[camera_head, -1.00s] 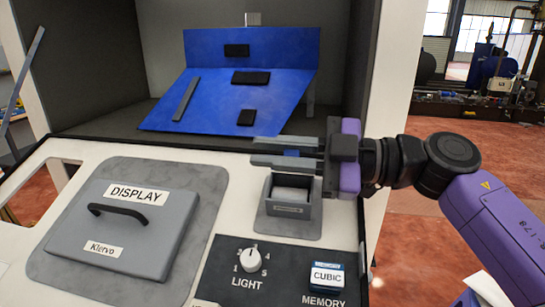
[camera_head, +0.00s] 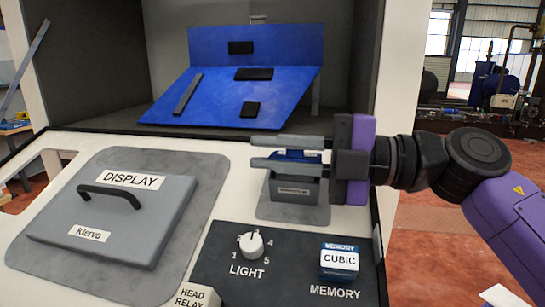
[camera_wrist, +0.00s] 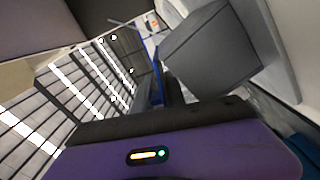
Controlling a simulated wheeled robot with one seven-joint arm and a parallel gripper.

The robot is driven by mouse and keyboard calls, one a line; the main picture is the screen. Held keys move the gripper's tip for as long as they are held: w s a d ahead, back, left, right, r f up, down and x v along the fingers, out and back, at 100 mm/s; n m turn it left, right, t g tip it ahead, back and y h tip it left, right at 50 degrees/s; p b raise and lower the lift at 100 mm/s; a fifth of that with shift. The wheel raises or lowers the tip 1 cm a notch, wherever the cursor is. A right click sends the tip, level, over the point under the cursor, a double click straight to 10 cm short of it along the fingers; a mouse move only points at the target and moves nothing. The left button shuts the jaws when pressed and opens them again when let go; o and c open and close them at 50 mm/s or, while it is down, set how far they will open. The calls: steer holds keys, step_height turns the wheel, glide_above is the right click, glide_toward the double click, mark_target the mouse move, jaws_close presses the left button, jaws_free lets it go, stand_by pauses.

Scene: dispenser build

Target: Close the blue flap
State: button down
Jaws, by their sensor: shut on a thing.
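The blue flap (camera_head: 297,154) is a small blue plate at the top of a small grey box (camera_head: 296,191) on the panel. It shows between and behind my fingers. My gripper (camera_head: 254,151) reaches in from the right, level, with its fingers across the top of the box and shut on the flap. The fingers hide much of the flap and the box's opening, so its exact tilt is unclear. In the wrist view the flap (camera_wrist: 157,68) is a thin blue strip at the fingers, beside the grey box (camera_wrist: 208,52).
A large blue sloped board (camera_head: 215,92) with black blocks stands in the cabinet behind. A grey DISPLAY lid (camera_head: 118,215) with a black handle is at left. The LIGHT knob (camera_head: 251,244) and MEMORY CUBIC block (camera_head: 339,262) are in front of the box.

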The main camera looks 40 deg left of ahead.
stand_by(0.5)
steer(key=c, duration=1.4)
jaws_free()
steer(key=shift+c, duration=0.2)
